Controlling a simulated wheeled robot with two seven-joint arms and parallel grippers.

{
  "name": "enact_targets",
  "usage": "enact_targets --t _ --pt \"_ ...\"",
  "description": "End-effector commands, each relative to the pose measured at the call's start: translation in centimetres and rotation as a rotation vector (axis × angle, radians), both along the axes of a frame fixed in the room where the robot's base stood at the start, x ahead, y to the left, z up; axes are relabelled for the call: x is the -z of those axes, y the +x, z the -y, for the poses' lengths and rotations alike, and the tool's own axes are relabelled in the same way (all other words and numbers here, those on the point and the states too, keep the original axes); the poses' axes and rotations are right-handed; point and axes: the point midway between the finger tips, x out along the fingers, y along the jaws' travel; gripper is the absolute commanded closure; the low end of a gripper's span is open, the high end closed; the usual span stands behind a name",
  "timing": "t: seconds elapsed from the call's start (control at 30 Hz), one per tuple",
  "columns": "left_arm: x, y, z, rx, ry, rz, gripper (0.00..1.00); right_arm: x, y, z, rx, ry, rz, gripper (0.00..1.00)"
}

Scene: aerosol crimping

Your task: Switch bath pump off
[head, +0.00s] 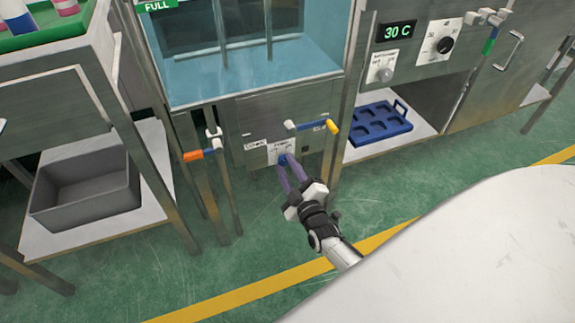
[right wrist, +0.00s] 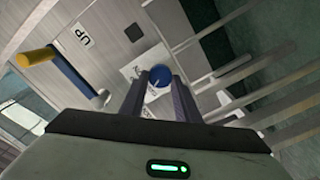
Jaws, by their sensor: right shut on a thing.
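The pump switch is a blue knob (head: 283,160) on a white label plate (head: 277,148), low on the steel front below the water bath. My right gripper (head: 286,163) reaches in from below with its two purple fingers shut on the knob. In the right wrist view the blue knob (right wrist: 160,73) sits between the fingertips (right wrist: 160,78). The fingers hide part of the knob and plate, and I cannot tell which way the knob is turned. My left gripper is not in view.
A blue lever with a yellow end (head: 331,127) juts out just right above the knob. An orange-ended lever (head: 193,155) stands to the left. The water bath (head: 250,75) is above. A grey bin (head: 85,187) and a blue tray (head: 377,123) sit on low shelves.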

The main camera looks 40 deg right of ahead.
Motion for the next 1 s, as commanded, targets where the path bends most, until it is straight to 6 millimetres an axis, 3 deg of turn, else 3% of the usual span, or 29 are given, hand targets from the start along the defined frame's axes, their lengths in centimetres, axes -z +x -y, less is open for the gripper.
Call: enact_targets --t 0.3,0.8,0.83,0.93,1.0 --pt "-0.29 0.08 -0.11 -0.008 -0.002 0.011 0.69 0.13 -0.08 -0.1 0.0 -0.108 -0.027 0.93" --pt "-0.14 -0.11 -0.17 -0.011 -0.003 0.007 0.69 0.19 -0.08 -0.08 -0.001 -0.128 -0.033 0.93" --pt "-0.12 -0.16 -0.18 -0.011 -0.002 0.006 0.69 0.18 -0.09 -0.07 -0.001 -0.128 -0.033 0.69" --pt "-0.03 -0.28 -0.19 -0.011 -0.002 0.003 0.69 0.17 -0.08 -0.07 -0.001 -0.127 -0.033 0.53" --pt "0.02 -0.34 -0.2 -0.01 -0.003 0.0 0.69 0.15 -0.06 -0.06 -0.001 -0.126 -0.032 0.52"
